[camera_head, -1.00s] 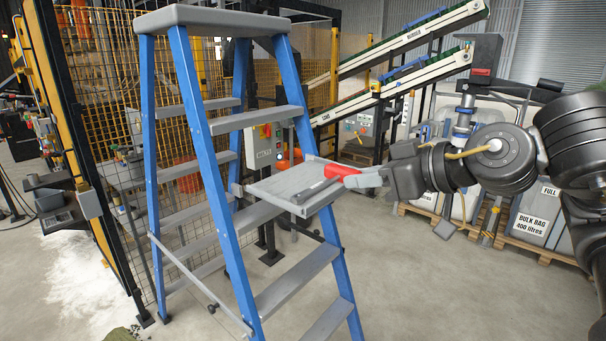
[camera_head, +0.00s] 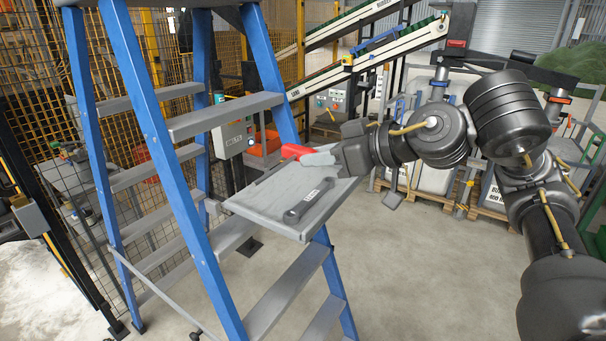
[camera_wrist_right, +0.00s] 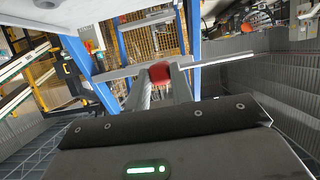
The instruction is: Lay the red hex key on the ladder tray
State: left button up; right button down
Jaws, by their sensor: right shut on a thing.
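The red hex key (camera_head: 297,151) shows as a red piece at the tips of my right gripper (camera_head: 316,158), whose pale fingers are shut on it. It also shows in the right wrist view (camera_wrist_right: 160,73), between the fingertips. The rest of the key is hidden or too small to make out. The grey ladder tray (camera_head: 258,202) sticks out from the blue stepladder. The key is at the tray's far side in the head view; I cannot tell whether it touches the tray. My left gripper is not in view.
A dark wrench (camera_head: 305,203) lies on the near right part of the tray. The blue stepladder (camera_head: 168,150) with grey steps stands at left. A yellow mesh fence, conveyors (camera_head: 370,55) and bulk bags are behind. The floor right of the tray is clear.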

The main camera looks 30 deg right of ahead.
jog(key=w+f+p, duration=0.1)
jog(key=w+p, duration=0.2)
jog(key=p, duration=0.1)
send_over(302, 190)
jog(key=f, duration=0.5)
jog(key=s+f+b, duration=0.1)
jog(key=f, duration=0.1)
jog(key=shift+a+f, duration=0.1)
jog(key=shift+f, duration=0.15)
jog(key=shift+w+f, duration=0.25)
jog(key=shift+f, duration=0.15)
jog(key=f, duration=0.1)
jog(key=w+f+p, duration=0.1)
jog(key=f, duration=0.1)
jog(key=shift+f, duration=0.1)
jog(key=shift+d+f, duration=0.2)
jog(key=shift+f, duration=0.1)
jog(key=shift+s, duration=0.2)
jog(key=shift+f, duration=0.1)
